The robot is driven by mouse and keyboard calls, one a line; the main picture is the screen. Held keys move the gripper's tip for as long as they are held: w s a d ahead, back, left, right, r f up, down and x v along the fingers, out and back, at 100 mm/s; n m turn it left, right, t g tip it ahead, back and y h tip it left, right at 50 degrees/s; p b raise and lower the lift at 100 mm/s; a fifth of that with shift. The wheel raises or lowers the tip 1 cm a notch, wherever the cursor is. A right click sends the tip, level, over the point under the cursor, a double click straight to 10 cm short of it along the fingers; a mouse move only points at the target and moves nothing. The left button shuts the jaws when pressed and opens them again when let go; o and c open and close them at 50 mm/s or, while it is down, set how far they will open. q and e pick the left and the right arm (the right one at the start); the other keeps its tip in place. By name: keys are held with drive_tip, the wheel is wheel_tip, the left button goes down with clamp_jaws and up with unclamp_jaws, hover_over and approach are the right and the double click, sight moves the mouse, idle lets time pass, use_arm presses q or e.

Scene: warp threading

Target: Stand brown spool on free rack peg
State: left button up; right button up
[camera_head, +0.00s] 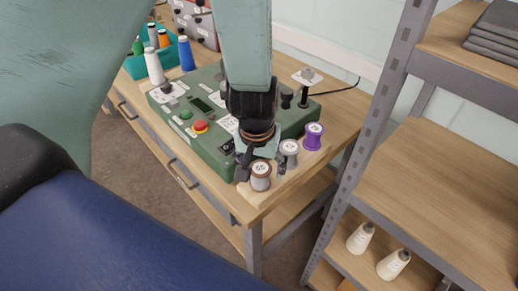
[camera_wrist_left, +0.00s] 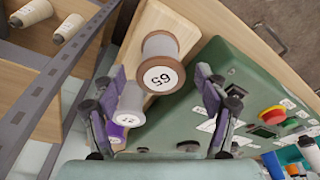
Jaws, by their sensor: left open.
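The brown spool (camera_head: 260,176) has brown flanges, a pale body and a white label reading 65 in the left wrist view (camera_wrist_left: 160,74). It stands upright at the front end of the pale wooden rack (camera_head: 297,176), in line with a grey spool (camera_head: 289,153) and a purple spool (camera_head: 313,136). Any peg under it is hidden. My left gripper (camera_head: 262,160) is open just above and behind the brown spool. In the left wrist view, its fingertips (camera_wrist_left: 158,82) lie either side of the spool's label end, with visible gaps. My right gripper is not in view.
A green machine box (camera_head: 180,118) with a red button (camera_head: 200,126) stands beside the rack on the wooden table. A white cone (camera_head: 154,67) and a teal bin (camera_head: 135,65) of spools are farther left. A metal-framed shelf (camera_head: 375,110) stands close on the right.

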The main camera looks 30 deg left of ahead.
use_arm(q)
wheel_tip(320, 180, up, 10)
drive_tip(key=s, duration=0.1)
drive_tip(key=shift+s+d+f, duration=0.2)
drive_tip(key=shift+s, duration=0.1)
drive_tip(key=shift+f, duration=0.1)
